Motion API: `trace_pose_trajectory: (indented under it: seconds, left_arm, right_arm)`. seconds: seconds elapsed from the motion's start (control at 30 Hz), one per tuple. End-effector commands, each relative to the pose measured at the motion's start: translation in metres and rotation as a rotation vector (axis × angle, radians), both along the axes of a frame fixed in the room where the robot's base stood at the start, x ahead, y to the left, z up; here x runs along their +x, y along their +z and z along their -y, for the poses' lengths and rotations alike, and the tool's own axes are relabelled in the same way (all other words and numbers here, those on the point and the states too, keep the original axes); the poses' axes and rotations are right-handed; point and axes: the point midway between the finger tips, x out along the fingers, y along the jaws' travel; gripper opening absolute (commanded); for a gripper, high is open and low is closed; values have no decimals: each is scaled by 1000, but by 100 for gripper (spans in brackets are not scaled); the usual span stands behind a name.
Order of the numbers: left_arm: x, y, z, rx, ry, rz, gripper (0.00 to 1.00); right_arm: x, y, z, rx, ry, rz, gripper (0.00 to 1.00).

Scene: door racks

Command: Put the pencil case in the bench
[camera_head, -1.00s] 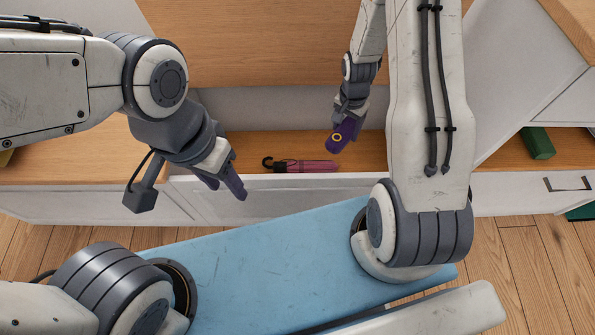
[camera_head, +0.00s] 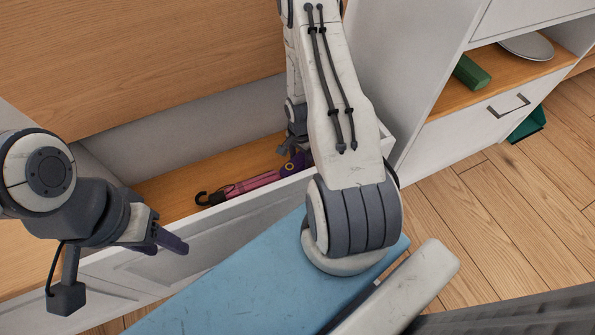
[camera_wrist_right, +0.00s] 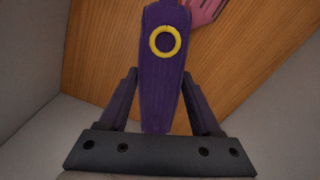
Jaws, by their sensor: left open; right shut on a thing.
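The purple pencil case (camera_head: 291,166) with a yellow ring is inside the open bench (camera_head: 130,262), close to its wooden floor. I cannot tell whether it touches the floor. My right gripper (camera_head: 296,153) reaches down into the bench and is shut on the case. In the right wrist view the pencil case (camera_wrist_right: 162,85) sits between the two fingers. My left gripper (camera_head: 168,241) is open and empty, over the bench's front wall.
A pink umbrella (camera_head: 252,184) with a dark hook handle lies in the bench beside the case. The raised wooden lid (camera_head: 150,50) stands behind. To the right is a white cabinet (camera_head: 480,120) with a green case (camera_head: 471,72) and a grey plate (camera_head: 528,46). A green dustpan-like thing (camera_head: 527,124) is on the floor.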

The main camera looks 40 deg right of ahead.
Motion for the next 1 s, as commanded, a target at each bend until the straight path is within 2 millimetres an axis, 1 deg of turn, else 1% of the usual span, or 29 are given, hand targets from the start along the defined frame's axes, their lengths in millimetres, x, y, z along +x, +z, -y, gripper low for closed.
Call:
trace_pose_trajectory:
  seconds: [0.03,0.17,0.4,0.47,0.7,0.83,0.87,0.9,0.93,1.0]
  left_arm:
    - [0,-5,0,0,0,0,50]
    - [0,-10,0,0,0,0,50]
    - [0,-38,0,0,0,0,50]
    - [0,-40,0,0,0,0,50]
    - [0,-37,0,0,0,0,50]
    - [0,-42,0,0,0,0,50]
    - [0,-41,0,0,0,0,50]
    - [0,-40,0,0,0,0,50]
    - [0,-40,0,0,0,0,50]
    - [0,-40,0,0,0,0,50]
  right_arm:
    - [0,-5,1,-1,0,1,5]
    - [0,-11,1,0,-1,1,5]
    - [-1,-42,2,0,-3,0,5]
    - [-1,-44,2,-1,-2,0,5]
    - [-1,-41,2,0,-2,0,5]
    - [-1,-46,2,0,-3,0,5]
    - [-1,-46,2,0,-3,0,69]
    - [-1,-44,2,0,-3,0,84]
    - [-1,-44,2,0,-3,0,95]
    - [-1,-44,2,0,-2,0,95]
